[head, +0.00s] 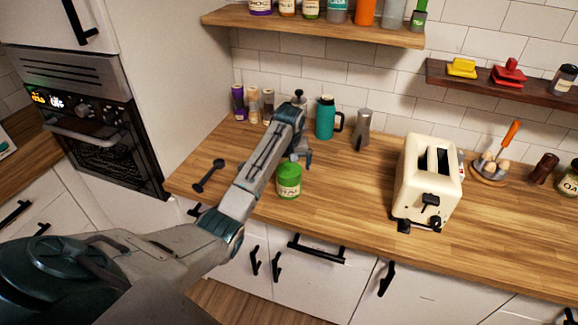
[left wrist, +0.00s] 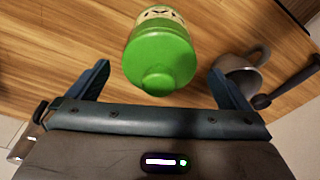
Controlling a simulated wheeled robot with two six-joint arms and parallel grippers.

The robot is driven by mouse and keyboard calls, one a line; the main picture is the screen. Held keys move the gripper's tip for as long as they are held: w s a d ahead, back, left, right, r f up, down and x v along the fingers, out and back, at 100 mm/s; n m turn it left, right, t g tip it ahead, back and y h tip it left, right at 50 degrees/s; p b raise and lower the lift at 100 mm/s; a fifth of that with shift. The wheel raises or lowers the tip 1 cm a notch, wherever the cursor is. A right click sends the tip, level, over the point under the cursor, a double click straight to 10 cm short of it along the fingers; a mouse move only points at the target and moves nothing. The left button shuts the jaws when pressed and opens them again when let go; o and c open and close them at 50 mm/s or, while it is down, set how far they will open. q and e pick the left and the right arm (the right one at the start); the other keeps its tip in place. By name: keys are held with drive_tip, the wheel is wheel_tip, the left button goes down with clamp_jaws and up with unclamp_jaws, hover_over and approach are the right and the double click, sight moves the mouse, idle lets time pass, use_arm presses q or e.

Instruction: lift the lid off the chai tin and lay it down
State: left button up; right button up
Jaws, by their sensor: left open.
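A green tin (head: 289,182) with a pale label stands upright on the wooden counter in the head view. I take it as the chai tin, though its label is too small to read. In the left wrist view its green lid (left wrist: 160,58), with a round knob, shows in front of my left gripper (left wrist: 161,85). The lid is on the tin. The two fingers are apart, one on either side of the lid, with nothing between them touching it visibly. In the head view my left gripper (head: 303,158) is just behind the tin. My right gripper is not in view.
A cream toaster (head: 425,180) stands to the right. Several jars stand at the wall. Counter (head: 345,205) between tin and toaster is free.

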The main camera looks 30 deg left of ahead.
use_arm(q)
drive_tip(key=shift+w+f, duration=0.2)
drive_tip(key=shift+f, duration=0.6)
drive_tip(key=c, duration=1)
drive_tip(key=shift+r, duration=0.1)
